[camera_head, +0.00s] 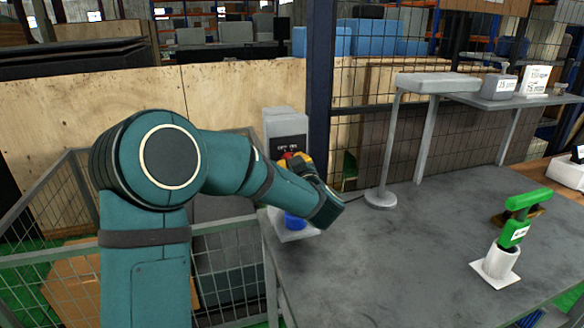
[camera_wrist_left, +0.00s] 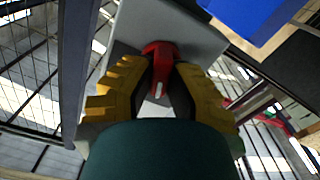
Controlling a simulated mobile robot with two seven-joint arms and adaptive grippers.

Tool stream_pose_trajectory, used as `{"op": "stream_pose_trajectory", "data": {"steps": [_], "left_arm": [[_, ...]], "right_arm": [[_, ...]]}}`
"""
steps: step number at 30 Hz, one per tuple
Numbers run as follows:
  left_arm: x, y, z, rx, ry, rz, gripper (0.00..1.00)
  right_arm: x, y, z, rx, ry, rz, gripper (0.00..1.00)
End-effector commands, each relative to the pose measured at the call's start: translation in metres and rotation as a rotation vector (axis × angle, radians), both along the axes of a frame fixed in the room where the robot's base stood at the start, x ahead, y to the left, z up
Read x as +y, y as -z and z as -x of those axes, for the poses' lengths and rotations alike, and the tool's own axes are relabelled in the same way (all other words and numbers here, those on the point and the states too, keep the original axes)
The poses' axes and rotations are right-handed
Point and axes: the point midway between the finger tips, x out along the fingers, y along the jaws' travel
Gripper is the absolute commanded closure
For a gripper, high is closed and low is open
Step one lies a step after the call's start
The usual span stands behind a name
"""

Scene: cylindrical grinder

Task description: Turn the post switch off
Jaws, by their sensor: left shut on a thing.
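The post switch is a grey box (camera_head: 285,122) with a dark label panel, standing at the table's left back corner. Its red knob (camera_wrist_left: 159,50) shows in the wrist view, with a pale mark on its handle. My left gripper (camera_wrist_left: 158,85) has its yellow fingers on either side of the knob, shut on it. In the head view the gripper (camera_head: 297,160) is in front of the box and covers most of the knob. The knob's exact setting is hard to read. My right gripper is not in view.
A blue object (camera_head: 293,221) stands below my left wrist. A grey table (camera_head: 400,245) extends right, its middle clear. A green-handled tool (camera_head: 515,228) stands in a white holder (camera_head: 497,266). A raised shelf (camera_head: 437,83) on a post stands behind. Wire fencing lies left.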

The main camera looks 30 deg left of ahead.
Motion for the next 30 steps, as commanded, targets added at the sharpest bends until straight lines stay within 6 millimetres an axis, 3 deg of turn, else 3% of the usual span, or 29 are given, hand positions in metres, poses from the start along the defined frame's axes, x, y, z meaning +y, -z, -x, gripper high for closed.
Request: {"op": "stream_pose_trajectory", "data": {"steps": [11, 12, 14, 24, 30], "left_arm": [[0.001, -0.001, 0.000, -0.034, -0.001, 0.028, 1.00], [0.001, -0.001, 0.000, -0.034, -0.001, 0.028, 0.76], [0.001, -0.001, 0.000, -0.034, -0.001, 0.028, 0.55], [-0.001, -0.001, 0.001, -0.032, 0.000, 0.027, 0.54], [-0.018, -0.001, 0.014, -0.032, 0.004, 0.029, 0.54]], "right_arm": [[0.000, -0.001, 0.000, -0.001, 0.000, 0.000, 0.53], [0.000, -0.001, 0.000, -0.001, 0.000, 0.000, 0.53], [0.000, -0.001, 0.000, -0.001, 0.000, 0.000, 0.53], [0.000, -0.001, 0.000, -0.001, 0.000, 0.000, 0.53], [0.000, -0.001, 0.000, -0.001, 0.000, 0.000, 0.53]]}}
